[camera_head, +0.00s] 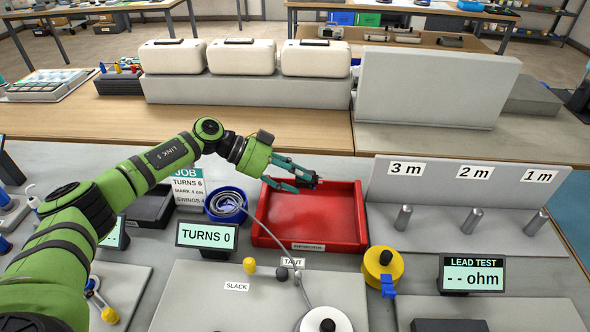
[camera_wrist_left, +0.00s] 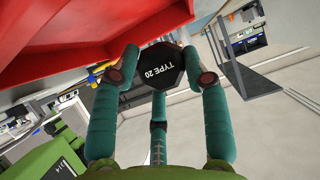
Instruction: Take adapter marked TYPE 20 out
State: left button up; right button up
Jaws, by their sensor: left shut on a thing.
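The adapter marked TYPE 20 (camera_wrist_left: 157,70) is a dark, many-sided piece with white lettering. The tray's red wall also shows close by in the left wrist view (camera_wrist_left: 60,27). I cannot tell how far the adapter is above the tray floor. My right gripper is not in view.
A TURNS 0 display (camera_head: 207,236) and a blue spool (camera_head: 227,204) stand left of the tray. A thin cable runs past its left side to a grey plate (camera_head: 200,300). A yellow reel (camera_head: 382,267) is at its front right, and metal pegs (camera_head: 403,218) stand to the right.

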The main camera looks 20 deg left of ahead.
pick_arm(q)
jog(key=shift+f, duration=0.35)
jog(key=shift+f, duration=0.1)
jog(key=shift+f+b, duration=0.3)
jog(key=shift+f, duration=0.45)
jog(key=shift+f, duration=0.15)
jog(key=o, duration=1.2)
jog(key=shift+o, duration=0.2)
jog(key=shift+a, duration=0.1)
jog(key=v, duration=1.2)
